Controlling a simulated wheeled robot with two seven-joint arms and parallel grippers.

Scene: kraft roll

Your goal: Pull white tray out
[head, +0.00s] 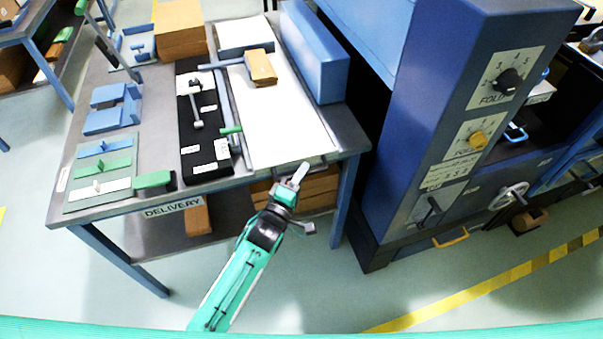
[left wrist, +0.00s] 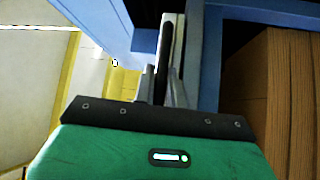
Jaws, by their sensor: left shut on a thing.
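The white tray (head: 285,115) is a long, flat white panel lying on the table, with its front end at the table's front edge. A thin grey handle (head: 317,164) shows at that front end. My left gripper (head: 299,174) is at the handle, just in front of the table edge, and is shut on it. In the left wrist view the fingers (left wrist: 166,75) close around a dark bar, and their grip is partly hidden. My right gripper is in neither view.
A brown block (head: 261,67) lies on the tray, and a blue box (head: 315,52) stands along its right side. A black panel (head: 205,125) lies to its left. A blue machine (head: 440,110) stands close on the right. The floor in front is clear.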

